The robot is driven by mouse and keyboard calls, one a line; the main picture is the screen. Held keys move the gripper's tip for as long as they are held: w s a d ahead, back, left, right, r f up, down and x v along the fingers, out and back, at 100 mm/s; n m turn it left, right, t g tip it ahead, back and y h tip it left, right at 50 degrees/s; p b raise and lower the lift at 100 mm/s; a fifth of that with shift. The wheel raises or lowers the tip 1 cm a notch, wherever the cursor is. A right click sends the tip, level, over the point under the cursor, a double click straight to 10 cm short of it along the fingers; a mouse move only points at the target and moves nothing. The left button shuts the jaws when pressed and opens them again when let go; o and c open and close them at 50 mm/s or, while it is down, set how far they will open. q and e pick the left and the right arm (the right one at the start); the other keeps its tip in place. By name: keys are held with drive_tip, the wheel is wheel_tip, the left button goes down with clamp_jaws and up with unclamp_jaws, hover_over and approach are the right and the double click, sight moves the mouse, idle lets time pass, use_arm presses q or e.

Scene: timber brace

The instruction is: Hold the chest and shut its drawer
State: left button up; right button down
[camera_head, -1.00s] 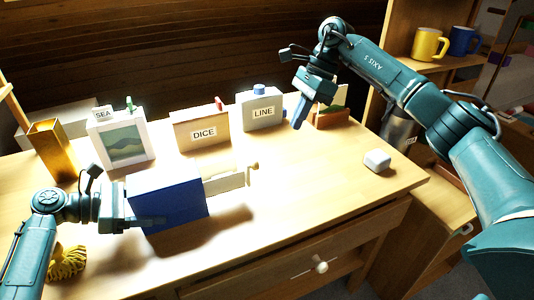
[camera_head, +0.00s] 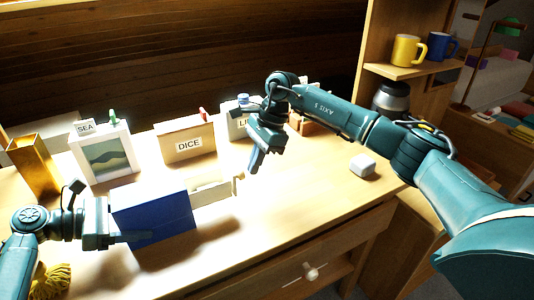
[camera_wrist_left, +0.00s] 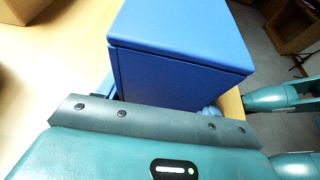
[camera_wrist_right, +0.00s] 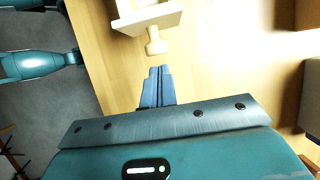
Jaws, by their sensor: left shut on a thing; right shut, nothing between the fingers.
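The blue chest (camera_head: 153,215) stands on the table, and it fills much of the left wrist view (camera_wrist_left: 185,55). Its cream drawer (camera_head: 211,190) sticks out to the right, with a knob (camera_head: 239,181) on its front. My left gripper (camera_head: 130,236) is shut on the chest's left part; its fingertips are mostly hidden in the left wrist view. My right gripper (camera_head: 253,170) is shut and empty, close to the knob. In the right wrist view its closed fingers (camera_wrist_right: 158,75) point at the knob (camera_wrist_right: 156,44), with a small gap between them.
Behind the chest stand a picture box marked SEA (camera_head: 102,152), a box marked DICE (camera_head: 186,142) and a partly hidden box (camera_head: 236,124).

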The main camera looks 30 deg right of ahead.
sight(229, 168)
drive_tip(key=shift+a, duration=0.3)
drive_tip(key=a, duration=1.1)
use_arm(q)
drive_tip(key=shift+d, duration=0.1)
use_arm(e)
drive_tip(key=d, duration=0.4)
drive_tip(key=shift+d, duration=0.4)
drive_tip(key=v, duration=1)
drive_tip(key=shift+a, duration=0.2)
use_arm(q)
drive_tip(key=o, duration=1.2)
